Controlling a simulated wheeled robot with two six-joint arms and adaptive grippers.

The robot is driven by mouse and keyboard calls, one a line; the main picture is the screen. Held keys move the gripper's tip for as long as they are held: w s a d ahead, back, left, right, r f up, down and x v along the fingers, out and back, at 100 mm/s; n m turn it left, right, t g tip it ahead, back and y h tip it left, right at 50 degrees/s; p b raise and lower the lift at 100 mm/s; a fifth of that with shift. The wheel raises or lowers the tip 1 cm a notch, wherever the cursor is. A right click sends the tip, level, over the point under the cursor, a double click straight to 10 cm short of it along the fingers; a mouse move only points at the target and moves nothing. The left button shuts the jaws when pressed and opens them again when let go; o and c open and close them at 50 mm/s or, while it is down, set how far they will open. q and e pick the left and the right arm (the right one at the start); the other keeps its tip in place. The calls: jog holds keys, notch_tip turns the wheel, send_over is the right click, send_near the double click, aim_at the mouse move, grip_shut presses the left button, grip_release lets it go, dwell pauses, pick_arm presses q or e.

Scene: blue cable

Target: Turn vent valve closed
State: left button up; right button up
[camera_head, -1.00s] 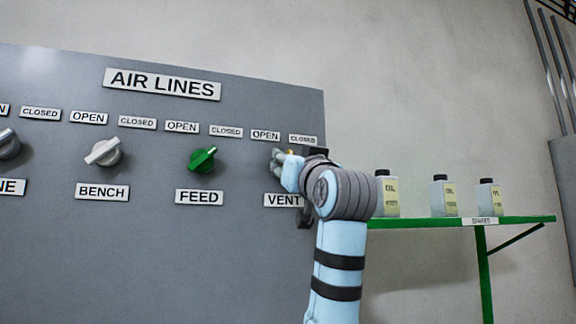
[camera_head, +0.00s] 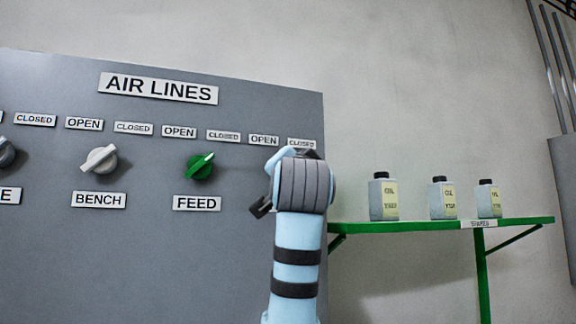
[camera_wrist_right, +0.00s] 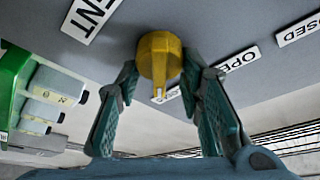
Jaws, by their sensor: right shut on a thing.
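The vent valve is a yellow knob (camera_wrist_right: 160,56) on the grey panel, seen in the right wrist view. My right gripper (camera_wrist_right: 160,70) has its two fingers on either side of the knob and is shut on it. The knob's white-marked end points down in that view, towards a partly hidden label (camera_wrist_right: 172,94). The OPEN label (camera_wrist_right: 238,60) lies to the right of the knob and the VENT label (camera_wrist_right: 90,16) to its upper left. In the head view, my right arm hides the knob and the VENT label. My left gripper is not in view.
The grey panel (camera_head: 150,250) also carries a green FEED knob (camera_head: 200,167) and a pale BENCH knob (camera_head: 100,160) to the left. A green shelf (camera_head: 400,227) with three oil bottles stands close to the right of my arm.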

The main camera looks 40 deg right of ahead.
jog(key=shift+f, duration=0.1)
dwell(0.4)
jog(key=o, duration=0.9)
jog(key=shift+c, duration=0.2)
jog(key=o, duration=0.3)
jog(key=shift+w, duration=0.2)
jog(key=v, duration=1.2)
